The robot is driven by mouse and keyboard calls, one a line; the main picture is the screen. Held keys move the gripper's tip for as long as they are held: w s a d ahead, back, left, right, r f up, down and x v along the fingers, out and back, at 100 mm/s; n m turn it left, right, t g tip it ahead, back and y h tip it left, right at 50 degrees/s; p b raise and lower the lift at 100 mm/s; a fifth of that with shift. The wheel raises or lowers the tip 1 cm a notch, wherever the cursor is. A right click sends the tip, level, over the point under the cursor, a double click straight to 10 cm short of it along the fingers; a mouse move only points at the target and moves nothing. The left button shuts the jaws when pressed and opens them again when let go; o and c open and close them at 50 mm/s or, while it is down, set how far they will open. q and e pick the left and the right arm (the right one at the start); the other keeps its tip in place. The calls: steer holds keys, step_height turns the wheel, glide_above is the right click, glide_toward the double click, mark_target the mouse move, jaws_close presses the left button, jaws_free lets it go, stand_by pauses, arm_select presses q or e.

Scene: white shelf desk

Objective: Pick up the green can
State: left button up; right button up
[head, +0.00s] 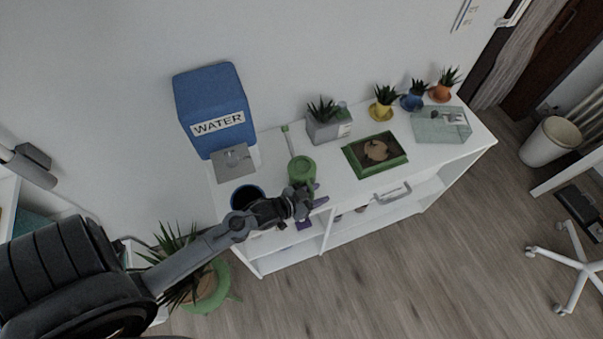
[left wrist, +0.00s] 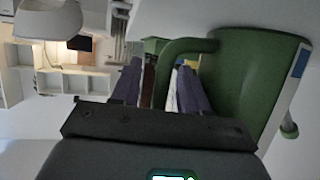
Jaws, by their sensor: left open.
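The green can (head: 301,169) stands upright on the white desk's top, near its front edge, with its thin spout pointing to the back. In the left wrist view the can body (left wrist: 262,78) fills the right side, with its curved handle (left wrist: 184,46) reaching left. My left gripper (head: 318,194) is at the can's front side. Its purple fingers (left wrist: 160,84) are open, and the upright part of the handle shows between them. I cannot tell whether either finger touches the handle. My right gripper is not in view.
A blue water dispenser (head: 213,108) and a dark blue bin-like pot (head: 246,196) are left of the can. A grey planter (head: 327,125) and a green-framed tray (head: 399,164) are to its right. Small potted plants stand farther right. A floor plant (head: 201,290) is below my left arm.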

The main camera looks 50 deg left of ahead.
arm_select(q)
jaws_close()
steer(key=shift+r, duration=0.1)
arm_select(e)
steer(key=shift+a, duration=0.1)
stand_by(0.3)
